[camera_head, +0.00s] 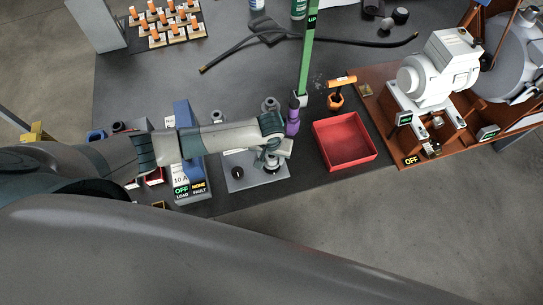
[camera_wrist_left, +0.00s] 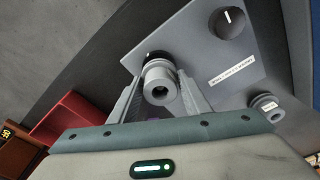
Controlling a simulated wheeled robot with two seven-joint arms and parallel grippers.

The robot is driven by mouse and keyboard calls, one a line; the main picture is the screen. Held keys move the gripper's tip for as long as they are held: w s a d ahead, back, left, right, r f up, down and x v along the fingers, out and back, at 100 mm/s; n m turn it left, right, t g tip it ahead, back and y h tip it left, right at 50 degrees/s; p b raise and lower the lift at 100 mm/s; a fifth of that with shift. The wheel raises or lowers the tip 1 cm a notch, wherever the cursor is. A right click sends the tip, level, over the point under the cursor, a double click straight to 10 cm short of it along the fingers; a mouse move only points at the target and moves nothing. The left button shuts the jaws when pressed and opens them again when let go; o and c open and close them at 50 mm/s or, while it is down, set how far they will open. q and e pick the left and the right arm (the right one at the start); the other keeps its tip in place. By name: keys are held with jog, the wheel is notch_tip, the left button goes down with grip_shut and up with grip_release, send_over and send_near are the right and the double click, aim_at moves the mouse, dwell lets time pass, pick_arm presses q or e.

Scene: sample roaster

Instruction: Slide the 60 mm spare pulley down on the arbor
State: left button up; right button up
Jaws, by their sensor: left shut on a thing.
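My left gripper (camera_head: 275,152) is over the right part of a grey plate (camera_head: 250,184). In the left wrist view its two fingers (camera_wrist_left: 160,98) close on a stepped grey pulley (camera_wrist_left: 157,74), with its dark bore facing the camera. A black round part (camera_wrist_left: 152,55) shows just behind the pulley, over the plate (camera_wrist_left: 195,75). The pulley's size cannot be read, and I cannot tell how far down the arbor it sits. A second black round part (camera_wrist_left: 228,20) on the plate stands bare; it also shows in the head view (camera_head: 238,172). My right gripper is not in view.
A red tray (camera_head: 345,140) stands right of the plate. A purple bottle (camera_head: 292,118) and a grey pulley (camera_head: 269,104) stand behind the gripper. The table's front edge is close.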

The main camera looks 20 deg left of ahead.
pick_arm(q)
jog(key=shift+f+b, duration=0.45)
jog(key=shift+f, duration=0.55)
jog(key=o, duration=1.3)
jog(key=shift+r, duration=0.1)
jog(key=r, duration=0.5)
jog(key=s+r+b, duration=0.1)
jog(key=r, duration=0.5)
jog(key=s+r+b, duration=0.1)
jog(key=r, duration=0.5)
jog(key=shift+d, duration=0.15)
jog(key=shift+s, duration=0.1)
